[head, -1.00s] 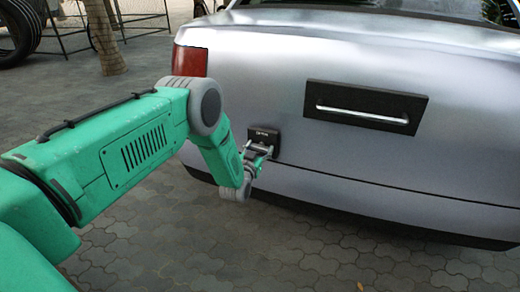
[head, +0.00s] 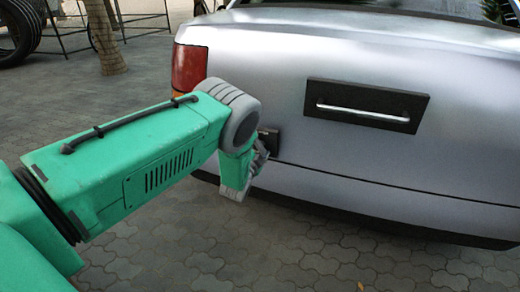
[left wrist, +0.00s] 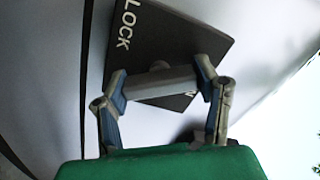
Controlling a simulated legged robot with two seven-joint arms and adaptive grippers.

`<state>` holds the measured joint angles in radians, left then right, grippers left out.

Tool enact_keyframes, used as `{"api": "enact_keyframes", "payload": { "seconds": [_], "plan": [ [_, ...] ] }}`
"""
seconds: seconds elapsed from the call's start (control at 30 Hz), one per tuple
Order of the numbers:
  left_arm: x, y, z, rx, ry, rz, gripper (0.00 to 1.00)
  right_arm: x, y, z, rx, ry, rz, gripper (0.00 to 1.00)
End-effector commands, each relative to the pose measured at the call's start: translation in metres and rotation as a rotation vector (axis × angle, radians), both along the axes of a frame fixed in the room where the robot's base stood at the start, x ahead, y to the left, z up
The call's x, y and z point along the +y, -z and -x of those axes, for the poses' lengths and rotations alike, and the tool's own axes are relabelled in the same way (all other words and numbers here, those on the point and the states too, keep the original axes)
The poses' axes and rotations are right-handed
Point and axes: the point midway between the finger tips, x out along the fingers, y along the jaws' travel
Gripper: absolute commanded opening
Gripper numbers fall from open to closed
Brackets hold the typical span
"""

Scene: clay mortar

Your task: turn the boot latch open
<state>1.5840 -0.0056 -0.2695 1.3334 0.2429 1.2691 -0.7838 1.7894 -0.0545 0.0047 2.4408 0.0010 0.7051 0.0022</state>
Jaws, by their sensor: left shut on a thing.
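The boot latch has a dark square plate (left wrist: 160,45) on the rear of a silver car. In the left wrist view the plate looks tilted, with the word LOCK on its left and a letter N showing near the lever. A short grey lever (left wrist: 158,84) crosses the plate. My left gripper (left wrist: 161,78) is shut on this lever, one finger at each end. In the head view my left gripper (head: 261,152) is at the latch plate (head: 270,137), and my wrist hides much of both. My right gripper is not in view.
The silver boot lid (head: 465,120) carries a dark panel with a chrome handle (head: 362,112) right of the latch. A red tail light (head: 188,68) is at upper left. The bumper (head: 400,205) is below. The paving (head: 290,255) in front is clear.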

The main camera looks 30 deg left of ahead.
Motion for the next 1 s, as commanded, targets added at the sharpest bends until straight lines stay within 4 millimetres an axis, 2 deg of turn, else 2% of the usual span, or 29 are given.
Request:
{"api": "enact_keyframes", "payload": {
  "seconds": [0.5,1.0],
  "plan": [
    [-0.004,0.006,0.001,0.109,0.007,-0.42,0.27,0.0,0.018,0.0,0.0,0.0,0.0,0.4],
    [-0.005,0.008,0.001,0.151,0.009,-0.576,0.27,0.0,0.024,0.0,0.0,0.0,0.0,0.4]
  ]
}}
